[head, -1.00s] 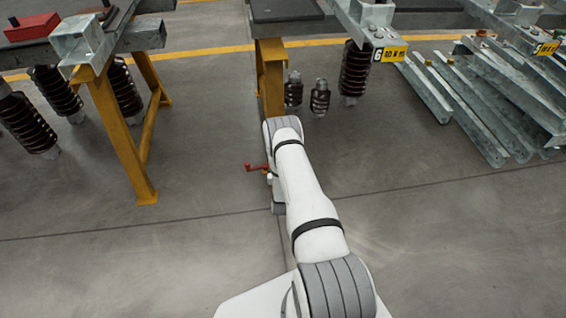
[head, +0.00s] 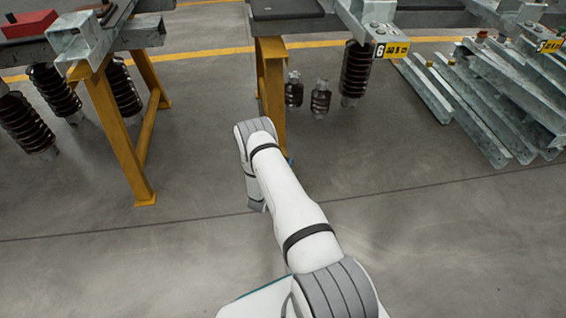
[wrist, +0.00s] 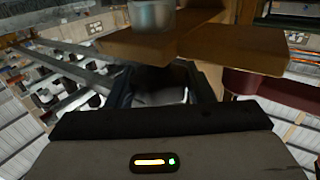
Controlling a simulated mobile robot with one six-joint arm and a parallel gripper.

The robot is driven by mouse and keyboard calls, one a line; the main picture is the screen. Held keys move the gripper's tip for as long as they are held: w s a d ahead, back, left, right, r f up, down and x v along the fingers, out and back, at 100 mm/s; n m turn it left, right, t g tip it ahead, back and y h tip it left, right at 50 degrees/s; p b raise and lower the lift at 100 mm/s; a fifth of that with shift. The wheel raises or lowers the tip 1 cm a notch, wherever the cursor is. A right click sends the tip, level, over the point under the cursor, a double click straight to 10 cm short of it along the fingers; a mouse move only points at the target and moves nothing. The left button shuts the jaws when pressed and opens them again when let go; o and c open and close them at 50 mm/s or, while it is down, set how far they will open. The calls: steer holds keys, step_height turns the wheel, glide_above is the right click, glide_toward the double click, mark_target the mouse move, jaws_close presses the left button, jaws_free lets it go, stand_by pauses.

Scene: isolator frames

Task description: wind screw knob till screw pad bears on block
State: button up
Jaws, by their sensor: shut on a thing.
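My gripper (wrist: 165,88) is in the middle of the wrist view, above its grey housing with a lit strip. It is shut on a dark thing in shadow, which looks like the screw knob (wrist: 165,74). A round grey metal piece (wrist: 152,15) stands above it against yellow-brown steel (wrist: 205,42); I cannot tell whether it is the screw pad. The block and any contact between pad and block cannot be made out. In the head view my own arm hides the gripper and the knob, near the foot of the yellow stand (head: 273,85).
A dark red part (wrist: 258,88) is close at the gripper's right in the wrist view. A second yellow trestle (head: 125,135) stands left, with dark ribbed insulators (head: 355,70) hanging around. Steel beams (head: 470,105) lie right. The front floor is clear.

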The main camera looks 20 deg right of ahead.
steer(key=shift+d, duration=0.1)
steer(key=o, duration=1)
steer(key=shift+c, duration=0.2)
steer(key=p+v, duration=0.2)
steer(key=v, duration=0.6)
